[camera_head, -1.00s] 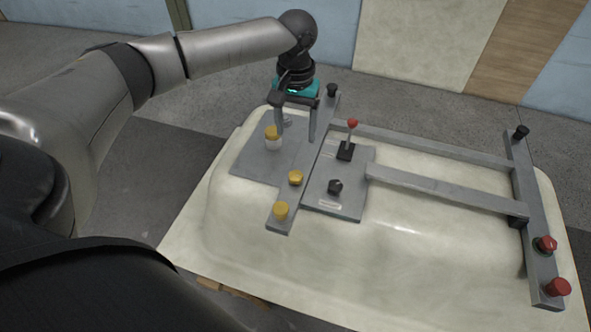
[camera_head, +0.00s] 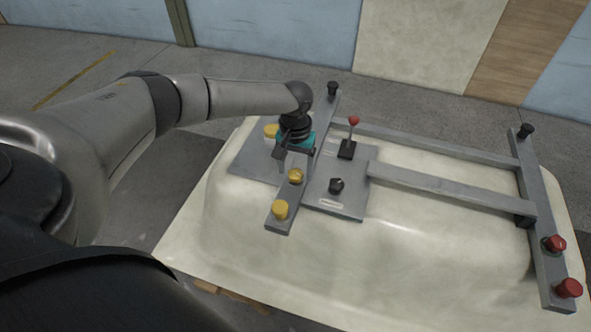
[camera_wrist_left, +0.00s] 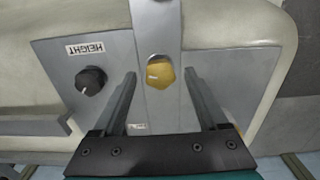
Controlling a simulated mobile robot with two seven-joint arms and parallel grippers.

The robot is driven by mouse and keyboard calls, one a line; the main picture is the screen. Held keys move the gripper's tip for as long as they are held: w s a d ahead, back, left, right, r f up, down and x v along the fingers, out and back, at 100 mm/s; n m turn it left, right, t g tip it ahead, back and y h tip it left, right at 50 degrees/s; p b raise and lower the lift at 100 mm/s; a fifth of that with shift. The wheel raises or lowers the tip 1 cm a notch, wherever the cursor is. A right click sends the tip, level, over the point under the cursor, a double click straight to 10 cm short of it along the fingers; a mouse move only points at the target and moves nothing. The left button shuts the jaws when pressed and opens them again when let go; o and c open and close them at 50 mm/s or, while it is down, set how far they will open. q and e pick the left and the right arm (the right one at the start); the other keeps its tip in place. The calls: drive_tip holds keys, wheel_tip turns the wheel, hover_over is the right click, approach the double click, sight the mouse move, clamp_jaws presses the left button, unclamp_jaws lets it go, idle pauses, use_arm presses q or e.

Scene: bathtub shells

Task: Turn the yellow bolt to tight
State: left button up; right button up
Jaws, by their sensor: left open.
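The yellow bolt (camera_head: 295,177) sits on the grey bar running along the panels on the upturned tub shell. In the left wrist view its six-sided head (camera_wrist_left: 160,72) bears a short pale mark. My left gripper (camera_head: 296,164) is open and points down just behind and above this bolt in the head view. In the left wrist view my left gripper (camera_wrist_left: 160,76) has one finger on each side of the bolt head, with a gap on both sides. I cannot tell how far the fingertips are above the bar. My right gripper is not in view.
Other yellow caps stand nearby, one in front (camera_head: 280,211) and one behind (camera_head: 271,131). A black dial (camera_head: 336,186) and a red-tipped lever (camera_head: 353,121) stand right of the bolt. The tub's front (camera_head: 330,255) is clear.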

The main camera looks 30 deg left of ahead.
use_arm(q)
drive_tip(key=shift+f, duration=0.1)
clamp_jaws()
idle(0.7)
